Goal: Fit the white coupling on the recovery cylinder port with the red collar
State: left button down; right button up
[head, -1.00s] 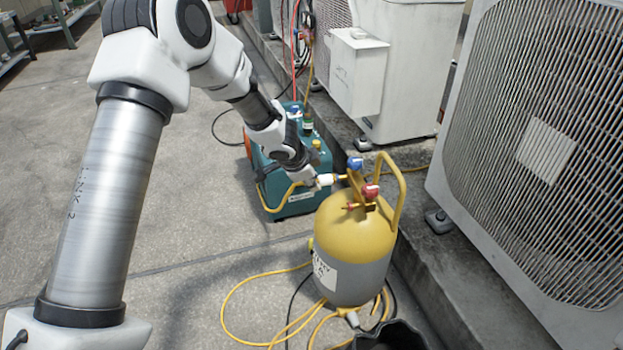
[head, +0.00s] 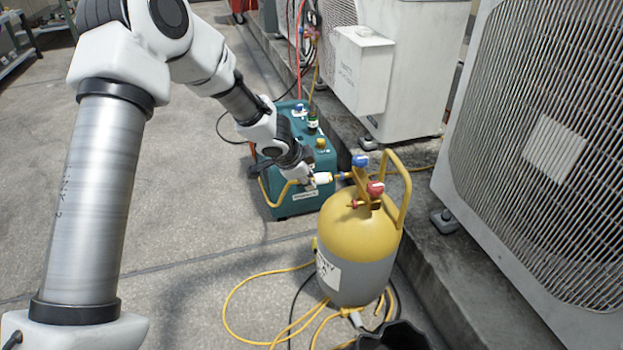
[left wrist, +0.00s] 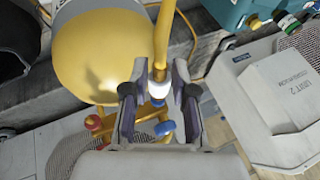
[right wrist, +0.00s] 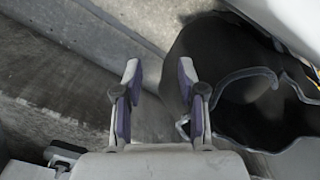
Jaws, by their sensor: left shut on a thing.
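My left gripper (head: 312,182) is shut on the white coupling (head: 323,180), which ends a yellow hose. In the left wrist view the coupling (left wrist: 159,90) sits between the fingers. It is in line with the brass port beside the blue valve handle (head: 360,161); I cannot tell whether they touch. The recovery cylinder (head: 357,228) stands upright, yellow above and grey below. Its red-collared port (head: 354,204) is nearer me, below the red handle (head: 375,188), with nothing on it. My right gripper (right wrist: 158,78) is open and empty in the right wrist view.
A teal machine (head: 290,205) stands behind the cylinder. Condensers (head: 545,150) and a concrete kerb (head: 440,270) line the right. A black bucket (head: 392,338) stands in front, near yellow hose loops (head: 228,300). The cylinder's handle (head: 404,190) rises right of the valves. Floor at left is open.

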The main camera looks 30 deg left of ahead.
pick_arm(q)
jog(key=shift+s+a+b, duration=0.6)
jog(key=shift+s+a, duration=0.3)
jog(key=shift+a, duration=0.05)
jog(key=c, duration=1.7)
grip_release()
jog(key=shift+c, duration=0.2)
grip_shut()
